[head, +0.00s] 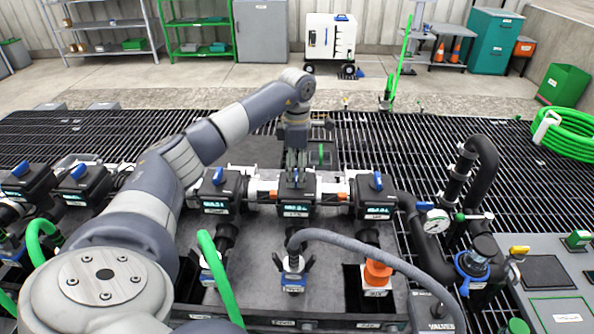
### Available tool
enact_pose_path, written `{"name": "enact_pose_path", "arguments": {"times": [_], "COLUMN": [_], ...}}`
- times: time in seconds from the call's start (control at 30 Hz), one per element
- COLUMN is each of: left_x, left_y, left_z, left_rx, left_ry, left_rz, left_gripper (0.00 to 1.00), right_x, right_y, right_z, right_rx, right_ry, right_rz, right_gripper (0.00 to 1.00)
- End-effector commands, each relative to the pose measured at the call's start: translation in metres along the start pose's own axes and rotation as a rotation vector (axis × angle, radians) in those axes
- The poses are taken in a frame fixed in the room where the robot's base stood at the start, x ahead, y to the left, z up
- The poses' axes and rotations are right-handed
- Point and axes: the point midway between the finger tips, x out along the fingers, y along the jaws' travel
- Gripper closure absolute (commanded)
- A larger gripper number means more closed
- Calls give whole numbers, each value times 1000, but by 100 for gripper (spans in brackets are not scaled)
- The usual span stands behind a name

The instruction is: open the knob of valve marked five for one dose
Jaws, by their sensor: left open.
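A row of dark valve units with small lit displays runs across the manifold. Blue knobs show on the left units (20,169) and (78,172), on the unit left of my gripper (218,177), and on the right-hand unit (377,181). My left gripper (295,176) is open and points down at the top of the middle unit (297,197). The markings are too small to read, so I cannot tell which valve is five. My right gripper is out of view.
A grey hose (365,250) arches over the front of the manifold. A green hose (218,278) rises near my left arm. A pressure gauge (436,221) and black pipes (482,170) stand at the right. Open grating (440,140) lies behind.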

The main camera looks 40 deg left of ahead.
Motion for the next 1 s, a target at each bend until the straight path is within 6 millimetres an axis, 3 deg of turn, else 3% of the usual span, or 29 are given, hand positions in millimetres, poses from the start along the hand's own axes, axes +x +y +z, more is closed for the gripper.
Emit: {"name": "enact_pose_path", "arguments": {"times": [0.13,0.43,0.63,0.87,1.0], "left_x": [11,14,14,13,12], "left_y": [0,0,0,0,0], "left_z": [0,0,0,0,0], "left_rx": [0,0,0,-17,-110], "left_ry": [0,-1,-1,-1,-1], "left_rz": [0,1,1,0,0], "left_gripper": [32,32,75,76,76], "right_x": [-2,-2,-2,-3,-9], "right_y": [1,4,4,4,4], "right_z": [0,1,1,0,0], "right_rx": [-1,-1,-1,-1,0], "right_ry": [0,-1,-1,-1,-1], "right_rz": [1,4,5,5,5], "right_gripper": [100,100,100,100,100]}}
